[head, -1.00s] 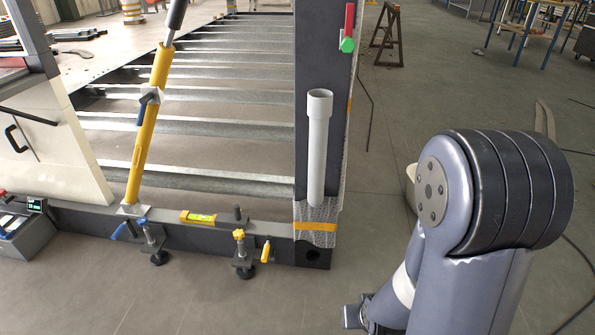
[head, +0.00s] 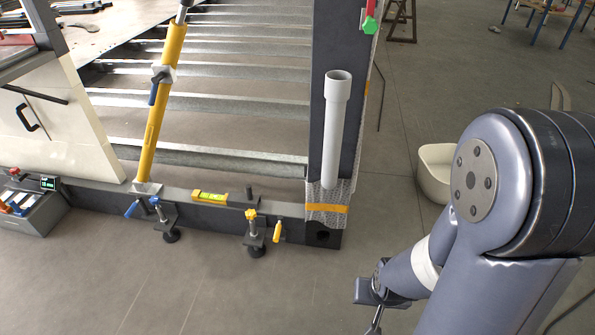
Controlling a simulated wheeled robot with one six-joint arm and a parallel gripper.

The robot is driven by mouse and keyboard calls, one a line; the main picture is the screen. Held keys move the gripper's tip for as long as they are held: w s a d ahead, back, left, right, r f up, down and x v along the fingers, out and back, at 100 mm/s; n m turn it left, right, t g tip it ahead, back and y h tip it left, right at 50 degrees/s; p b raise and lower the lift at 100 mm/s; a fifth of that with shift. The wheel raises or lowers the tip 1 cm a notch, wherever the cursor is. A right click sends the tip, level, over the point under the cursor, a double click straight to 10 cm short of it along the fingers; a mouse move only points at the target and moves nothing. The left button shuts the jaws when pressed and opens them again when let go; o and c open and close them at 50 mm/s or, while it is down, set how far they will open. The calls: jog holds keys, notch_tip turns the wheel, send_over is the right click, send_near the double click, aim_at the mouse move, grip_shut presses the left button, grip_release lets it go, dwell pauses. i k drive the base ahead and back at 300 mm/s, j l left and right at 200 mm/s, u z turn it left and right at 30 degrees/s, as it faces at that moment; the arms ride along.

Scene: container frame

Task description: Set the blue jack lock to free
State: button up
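The blue jack (head: 155,203) stands at the front of the dark base beam, with a blue knob on top and a round black foot on the floor. Its lock lever (head: 132,208) is blue and slants down to the left beside it. A similar jack with a yellow knob (head: 251,216) and a yellow lever (head: 278,231) hanging nearly upright stands to its right. My gripper (head: 376,318) is at the lower right, low and partly cut off by the bottom edge, well right of both jacks. Its fingers are too small and unclear to read.
A yellow prop (head: 160,110) with a blue lever (head: 154,92) rises from the beam. A yellow-green level (head: 210,197) lies on the beam. A dark post with a white pipe (head: 334,130) stands at the corner. A control box (head: 35,212) is at left. The front floor is clear.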

aim_at(139, 198)
jog(key=u, duration=1.5)
